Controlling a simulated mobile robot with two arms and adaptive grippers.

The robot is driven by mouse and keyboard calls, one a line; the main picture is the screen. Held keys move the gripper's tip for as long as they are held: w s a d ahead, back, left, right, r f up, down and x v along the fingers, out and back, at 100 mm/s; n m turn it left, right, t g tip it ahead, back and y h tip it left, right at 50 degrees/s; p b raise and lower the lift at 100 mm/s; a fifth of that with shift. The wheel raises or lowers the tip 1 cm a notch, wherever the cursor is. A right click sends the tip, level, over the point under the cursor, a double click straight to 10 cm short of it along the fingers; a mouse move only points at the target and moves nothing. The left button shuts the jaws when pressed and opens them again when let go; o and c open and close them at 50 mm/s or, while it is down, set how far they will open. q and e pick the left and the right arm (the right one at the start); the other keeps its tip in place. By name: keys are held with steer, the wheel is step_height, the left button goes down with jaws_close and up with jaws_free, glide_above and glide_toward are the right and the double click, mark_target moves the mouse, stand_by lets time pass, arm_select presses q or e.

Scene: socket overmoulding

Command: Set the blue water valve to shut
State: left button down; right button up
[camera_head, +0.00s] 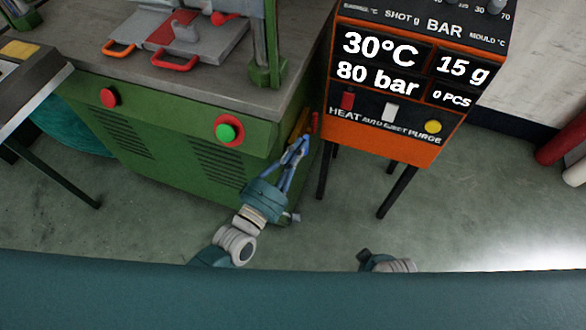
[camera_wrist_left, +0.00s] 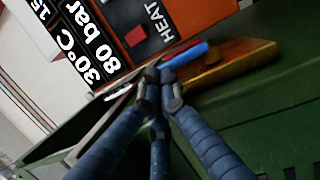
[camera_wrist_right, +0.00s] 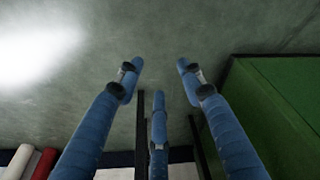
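The blue valve lever (camera_wrist_left: 184,54) shows in the left wrist view, lying across a brass-coloured bar (camera_wrist_left: 228,68) on the side of the green machine. My left gripper (camera_wrist_left: 159,76) has its fingertips drawn together at the lever's left end. Whether they touch it I cannot tell. In the head view my left gripper (camera_head: 303,142) is at the machine's right side, just below the brass bar (camera_head: 300,124), and the blue lever cannot be made out. My right gripper (camera_wrist_right: 158,66) is open and empty over the floor in the right wrist view.
The green machine (camera_head: 150,150) stands left of my left gripper. The orange control box (camera_head: 370,140) on black legs stands close on the right, leaving a narrow gap. Red and white rolls (camera_head: 565,140) lie at far right. The floor (camera_head: 460,200) in front is clear.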

steer(key=shift+s+f, duration=0.3)
steer(key=shift+f, duration=0.5)
